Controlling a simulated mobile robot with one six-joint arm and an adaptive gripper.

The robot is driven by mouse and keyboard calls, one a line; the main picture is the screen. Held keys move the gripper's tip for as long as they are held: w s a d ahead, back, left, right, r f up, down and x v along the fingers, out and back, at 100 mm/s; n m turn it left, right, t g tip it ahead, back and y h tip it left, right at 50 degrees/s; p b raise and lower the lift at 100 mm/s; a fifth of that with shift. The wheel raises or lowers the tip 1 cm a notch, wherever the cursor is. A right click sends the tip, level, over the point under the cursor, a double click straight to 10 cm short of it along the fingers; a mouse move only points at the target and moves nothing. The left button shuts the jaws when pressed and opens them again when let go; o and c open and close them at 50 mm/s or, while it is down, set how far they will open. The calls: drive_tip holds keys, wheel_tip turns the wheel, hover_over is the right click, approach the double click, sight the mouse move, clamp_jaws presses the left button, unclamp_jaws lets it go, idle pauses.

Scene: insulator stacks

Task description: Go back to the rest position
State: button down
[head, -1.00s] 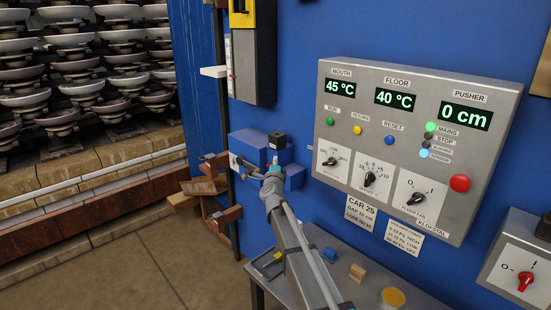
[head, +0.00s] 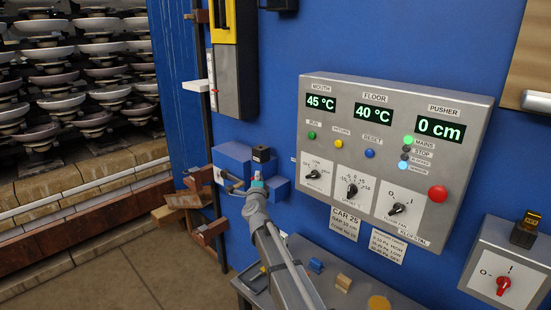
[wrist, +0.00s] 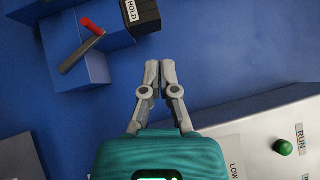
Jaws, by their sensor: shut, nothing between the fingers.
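My gripper (wrist: 160,68) shows in the wrist view with its two slim grey fingers together and nothing between them. Its teal body (wrist: 150,155) fills the bottom middle. In the head view my gripper's teal part (head: 257,181) is in front of the blue boxes on the blue wall, left of the control panel. The fingertips are hard to make out there. In the wrist view the fingers are over plain blue wall, with the red-tipped lever (wrist: 82,48) and the black HOLD block (wrist: 140,14) to the upper left, apart from them.
The grey control panel (head: 395,88) with knobs and buttons is right of my arm. A bench (head: 330,291) with small blocks stands below. A smaller box with a red knob (head: 503,286) is at the lower right. Racks of insulators (head: 70,75) stand at the left.

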drive_tip(key=s+d+f+n+g+y, duration=0.3)
drive_tip(key=s+d+f+n+g, duration=0.8)
drive_tip(key=s+d+f+n, duration=0.35)
drive_tip(key=s+d+f+n+g+h, duration=0.2)
drive_tip(key=s+d+f+g, duration=0.1)
drive_tip(key=s+d, duration=0.6)
drive_tip(key=s+d+f+n+g+h, duration=0.2)
drive_tip(key=s+d+f+g+h, duration=0.1)
drive_tip(key=s+d, duration=0.6)
drive_tip(key=s+f+g, duration=0.1)
drive_tip(key=s+g, duration=0.1)
drive_tip(key=s, duration=0.1)
drive_tip(key=shift+g, duration=0.3)
